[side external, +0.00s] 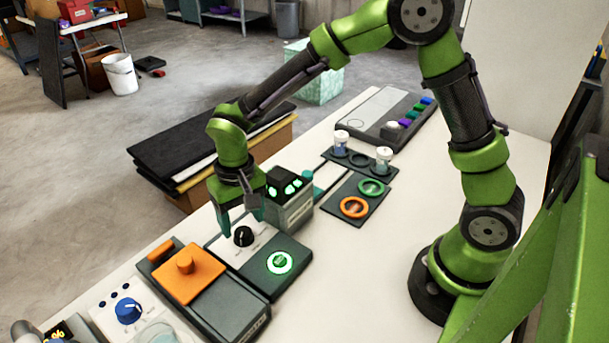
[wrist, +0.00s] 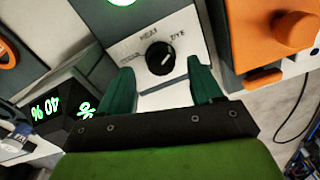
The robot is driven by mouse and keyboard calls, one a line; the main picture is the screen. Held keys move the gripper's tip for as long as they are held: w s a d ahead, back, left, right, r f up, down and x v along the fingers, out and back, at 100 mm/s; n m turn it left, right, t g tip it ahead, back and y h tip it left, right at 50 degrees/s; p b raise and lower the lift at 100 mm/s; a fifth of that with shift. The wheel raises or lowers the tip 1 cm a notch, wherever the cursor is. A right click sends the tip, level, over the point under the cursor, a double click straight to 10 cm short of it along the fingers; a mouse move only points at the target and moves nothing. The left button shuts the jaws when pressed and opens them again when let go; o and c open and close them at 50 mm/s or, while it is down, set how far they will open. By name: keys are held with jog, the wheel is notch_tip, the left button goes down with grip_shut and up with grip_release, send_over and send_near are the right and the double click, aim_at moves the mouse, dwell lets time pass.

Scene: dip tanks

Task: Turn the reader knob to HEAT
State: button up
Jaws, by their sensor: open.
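The reader knob (side external: 243,236) is black and round, on a white panel of the dark reader unit (side external: 287,246). In the wrist view the knob (wrist: 160,57) shows a pale pointer mark that seems to lean toward the DYE label (wrist: 177,35). The HEAT label (wrist: 148,37) is at the top of the dial, and another label to its left is too blurred to read. My gripper (side external: 242,227) is open and points down over the panel. In the wrist view its green fingers (wrist: 160,68) stand either side of the knob, with visible gaps; I cannot tell their exact height.
An orange-lidded unit (side external: 190,275) stands close beside the reader. A grey box with green digits (side external: 292,208) is just behind my gripper. A blue knob (side external: 128,311) is at the front left. A dark tray with orange and green rings (side external: 362,208) lies to the right.

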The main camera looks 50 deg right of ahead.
aim_at(244, 231)
jog(key=shift+f, duration=1.6)
jog(key=c, duration=1.1)
jog(key=shift+o, duration=0.2)
jog(key=shift+n, duration=0.4)
jog(key=n, duration=0.4)
jog(key=shift+n, duration=0.4)
jog(key=n, duration=0.6)
jog(key=shift+w+d, duration=0.1)
